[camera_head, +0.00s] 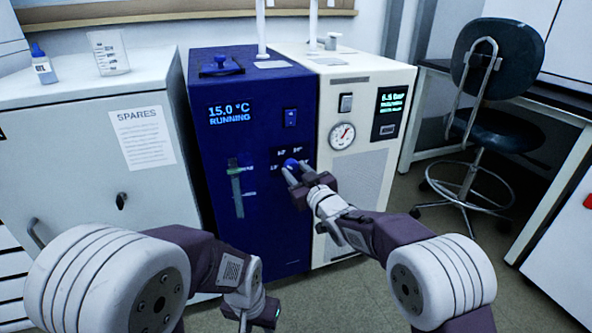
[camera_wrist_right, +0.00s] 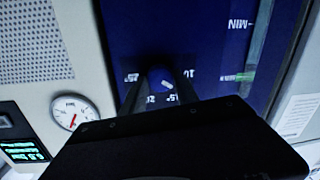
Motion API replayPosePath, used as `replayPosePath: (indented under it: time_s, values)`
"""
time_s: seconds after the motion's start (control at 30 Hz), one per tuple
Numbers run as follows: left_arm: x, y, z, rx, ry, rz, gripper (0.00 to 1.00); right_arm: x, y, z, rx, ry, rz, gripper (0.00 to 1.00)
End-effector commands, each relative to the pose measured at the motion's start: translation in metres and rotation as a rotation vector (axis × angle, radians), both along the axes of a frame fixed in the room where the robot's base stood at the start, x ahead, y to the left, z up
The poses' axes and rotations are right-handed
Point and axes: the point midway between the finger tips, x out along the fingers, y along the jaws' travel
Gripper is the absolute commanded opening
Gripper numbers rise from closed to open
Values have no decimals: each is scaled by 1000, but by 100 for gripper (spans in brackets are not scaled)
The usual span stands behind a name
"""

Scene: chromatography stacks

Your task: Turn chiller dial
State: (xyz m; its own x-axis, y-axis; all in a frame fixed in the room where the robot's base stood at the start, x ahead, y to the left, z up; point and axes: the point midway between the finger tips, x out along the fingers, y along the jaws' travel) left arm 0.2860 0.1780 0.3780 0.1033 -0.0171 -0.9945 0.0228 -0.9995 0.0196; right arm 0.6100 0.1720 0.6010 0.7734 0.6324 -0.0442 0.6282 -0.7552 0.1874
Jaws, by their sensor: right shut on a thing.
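The chiller (camera_head: 232,157) is a dark blue cabinet whose display reads 15.0 °C RUNNING. Its blue dial (camera_head: 290,163) sits on the right part of the front panel, with small white numbers around it. My right gripper (camera_head: 297,173) is at the dial, its fingers shut on it from either side. In the right wrist view the dial (camera_wrist_right: 161,79) shows a white pointer mark between the dark fingers, which hide part of the scale. My left gripper (camera_head: 262,314) hangs low at the bottom, away from the chiller; its finger opening is not clear.
A cream unit (camera_head: 362,170) with a round gauge (camera_head: 342,136) and small screen adjoins the chiller on the right. A grey SPARES cabinet (camera_head: 85,180) stands left, with a bottle (camera_head: 43,68) and beaker (camera_head: 109,54) on top. A stool (camera_head: 490,130) stands at right.

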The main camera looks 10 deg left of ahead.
Motion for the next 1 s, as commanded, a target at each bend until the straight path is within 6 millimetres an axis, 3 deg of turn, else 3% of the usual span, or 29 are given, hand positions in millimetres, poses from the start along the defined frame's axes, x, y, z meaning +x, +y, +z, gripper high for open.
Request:
replayPosePath:
  time_s: [0.5,1.0]
  values:
    - [0,0,0,0,0,0,36,0,1,1,-356,-241,0,0]
    - [0,0,-3,0,0,0,36,-1,1,1,-500,-339,1,0]
